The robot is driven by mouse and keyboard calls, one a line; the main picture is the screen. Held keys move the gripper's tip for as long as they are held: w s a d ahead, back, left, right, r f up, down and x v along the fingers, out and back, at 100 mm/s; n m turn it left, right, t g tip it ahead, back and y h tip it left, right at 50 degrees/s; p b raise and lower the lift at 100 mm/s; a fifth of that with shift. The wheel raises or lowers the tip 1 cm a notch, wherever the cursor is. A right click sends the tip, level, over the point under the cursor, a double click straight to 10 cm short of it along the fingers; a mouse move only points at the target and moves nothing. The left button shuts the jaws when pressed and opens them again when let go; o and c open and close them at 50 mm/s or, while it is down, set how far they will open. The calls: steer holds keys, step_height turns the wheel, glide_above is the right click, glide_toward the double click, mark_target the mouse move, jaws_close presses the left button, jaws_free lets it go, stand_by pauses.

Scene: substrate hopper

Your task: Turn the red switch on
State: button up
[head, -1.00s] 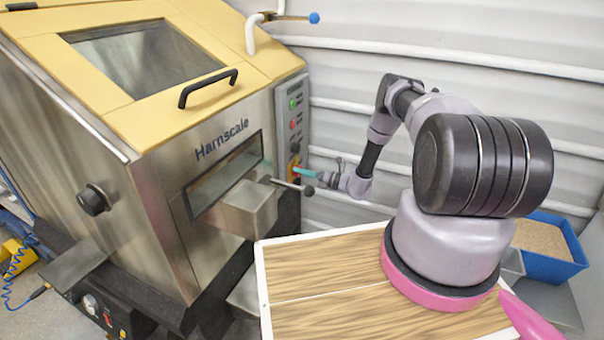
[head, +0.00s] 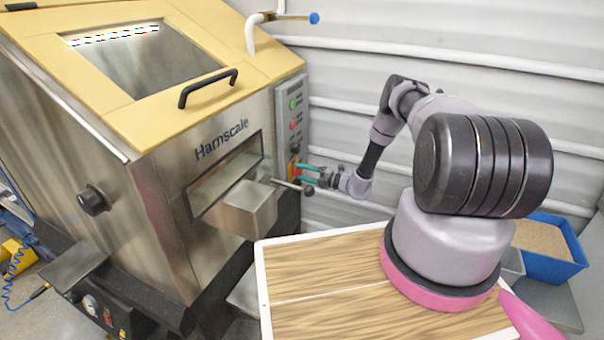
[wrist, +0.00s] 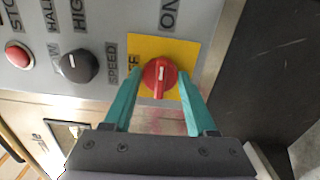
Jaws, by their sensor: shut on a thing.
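The red switch (wrist: 159,77) is a round red knob with a white mark on a yellow plate (wrist: 140,50). In the wrist view its mark points up the picture, towards the "ON" label (wrist: 168,12). The "OFF" label at the left is partly covered by a finger. My gripper (wrist: 160,82) has its two teal fingers on either side of the knob, shut on it.
A black selector knob (wrist: 79,65) and a red stop button (wrist: 18,55) sit beside the switch. A lever with a dark ball end (head: 308,190) sticks out just below my gripper. The machine's yellow lid (head: 150,110) has a window showing a bright strip of light.

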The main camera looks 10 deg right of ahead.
steer(key=shift+d+m, duration=0.1)
steer(key=shift+m, duration=0.3)
steer(key=o, duration=1.4)
steer(key=shift+c, duration=0.2)
steer(key=v, duration=1)
steer(key=shift+s+d, duration=0.25)
steer(key=shift+d, duration=0.05)
